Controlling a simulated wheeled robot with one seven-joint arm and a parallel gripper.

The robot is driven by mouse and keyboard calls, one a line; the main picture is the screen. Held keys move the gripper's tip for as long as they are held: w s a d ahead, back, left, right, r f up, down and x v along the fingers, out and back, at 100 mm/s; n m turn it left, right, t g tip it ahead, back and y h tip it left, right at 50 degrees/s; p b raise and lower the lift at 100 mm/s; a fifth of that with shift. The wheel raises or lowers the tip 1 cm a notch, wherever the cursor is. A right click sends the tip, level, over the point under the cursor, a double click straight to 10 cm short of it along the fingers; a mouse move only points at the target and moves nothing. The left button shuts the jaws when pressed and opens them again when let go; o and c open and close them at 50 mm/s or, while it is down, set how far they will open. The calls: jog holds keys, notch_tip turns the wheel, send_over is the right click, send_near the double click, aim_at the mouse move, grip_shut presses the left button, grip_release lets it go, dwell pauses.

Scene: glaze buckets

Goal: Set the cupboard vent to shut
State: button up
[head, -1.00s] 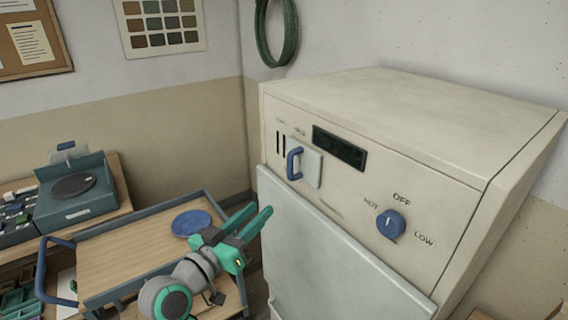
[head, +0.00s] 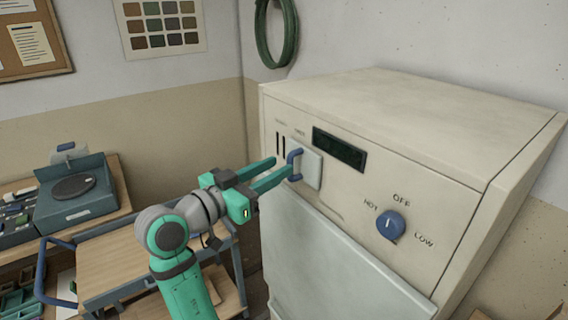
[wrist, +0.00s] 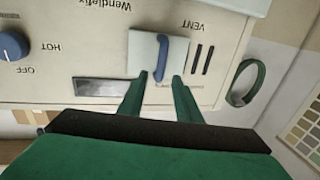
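The cupboard (head: 400,110) is a cream box with a sloping front panel. Its vent is a pale sliding plate (head: 312,168) with a blue upright handle (head: 292,156). Two dark slots (head: 280,146) show uncovered left of the plate. The wrist view shows the panel upside down, with the plate (wrist: 143,50), the slots (wrist: 203,60) and a VENT label beside it. My gripper (head: 284,166) is open at the handle. In the wrist view its fingers (wrist: 160,76) are apart, one on each side of the handle (wrist: 162,55); contact cannot be told.
A blue knob (head: 390,225) marked HOT, OFF and LOW sits right of the vent, below a dark display strip (head: 339,149). A pale door panel (head: 330,260) lies below. A wooden-topped trolley (head: 115,262) stands left, and a green hoop (head: 277,35) hangs on the wall.

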aim_at(288, 161)
jog(key=x, duration=0.3)
jog(key=shift+w+d, duration=0.15)
jog(key=shift+w, duration=0.1)
jog(key=shift+c, duration=0.7)
